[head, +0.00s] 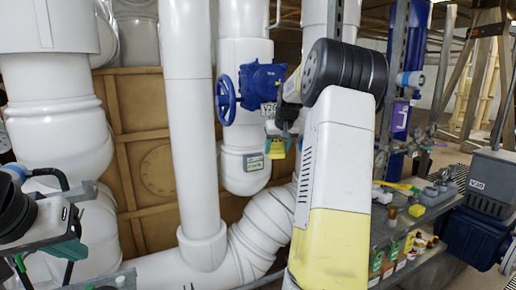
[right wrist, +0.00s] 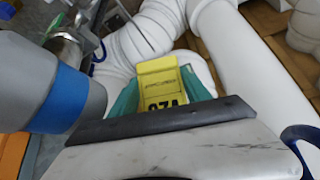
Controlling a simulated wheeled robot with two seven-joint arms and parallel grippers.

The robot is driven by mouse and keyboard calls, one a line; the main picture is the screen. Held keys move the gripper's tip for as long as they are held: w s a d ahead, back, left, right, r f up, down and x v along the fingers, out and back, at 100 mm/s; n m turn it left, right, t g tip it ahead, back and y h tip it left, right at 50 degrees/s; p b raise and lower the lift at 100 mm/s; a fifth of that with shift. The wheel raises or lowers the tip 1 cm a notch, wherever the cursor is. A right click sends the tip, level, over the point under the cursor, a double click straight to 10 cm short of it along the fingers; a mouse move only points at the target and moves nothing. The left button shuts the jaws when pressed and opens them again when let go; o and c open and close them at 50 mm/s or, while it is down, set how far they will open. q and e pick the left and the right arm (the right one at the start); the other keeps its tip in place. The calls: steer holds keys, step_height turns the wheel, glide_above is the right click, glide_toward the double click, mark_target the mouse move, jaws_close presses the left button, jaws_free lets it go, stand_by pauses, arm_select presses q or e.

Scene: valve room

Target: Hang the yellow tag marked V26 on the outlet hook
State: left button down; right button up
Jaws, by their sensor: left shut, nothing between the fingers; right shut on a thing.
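My right gripper (head: 278,144) is shut on a yellow tag (head: 278,151) in front of the white pipe, just below the blue valve body. In the right wrist view the tag (right wrist: 159,82) sits between the teal fingers of the right gripper (right wrist: 160,92). Its dark characters appear upside down and are partly cut off by the gripper's edge; they look like V26. My left gripper (head: 68,252) is shut and empty at the lower left, away from the tag. I cannot make out the outlet hook for certain.
A blue valve (head: 262,83) with a handwheel (head: 225,100) stands close to my right gripper. A grey label plate (head: 253,161) is on the pipe below. A thick white pipe (head: 190,130) stands left. A shelf with small bottles (head: 390,262) lies at right.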

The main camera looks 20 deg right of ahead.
stand_by(0.4)
steer(key=o, duration=1.5)
steer(key=d+v, duration=0.1)
steer(key=v, duration=0.6)
steer(key=s+a+r+n+y, duration=0.1)
steer(key=s+a+r+n, duration=0.15)
steer(key=s+a, duration=1.3)
steer(key=s+a+f, duration=0.2)
steer(key=s+a, duration=0.2)
steer(key=s, duration=0.1)
steer(key=s+a+f+y, duration=0.1)
steer(key=s+a+f, duration=0.2)
steer(key=s, duration=0.3)
steer(key=s+a+f+y, duration=0.1)
steer(key=s+a+f, duration=0.2)
steer(key=s, duration=0.3)
steer(key=shift+s+a+f, duration=0.15)
steer(key=shift+a+f, duration=0.05)
steer(key=shift+a, duration=0.7)
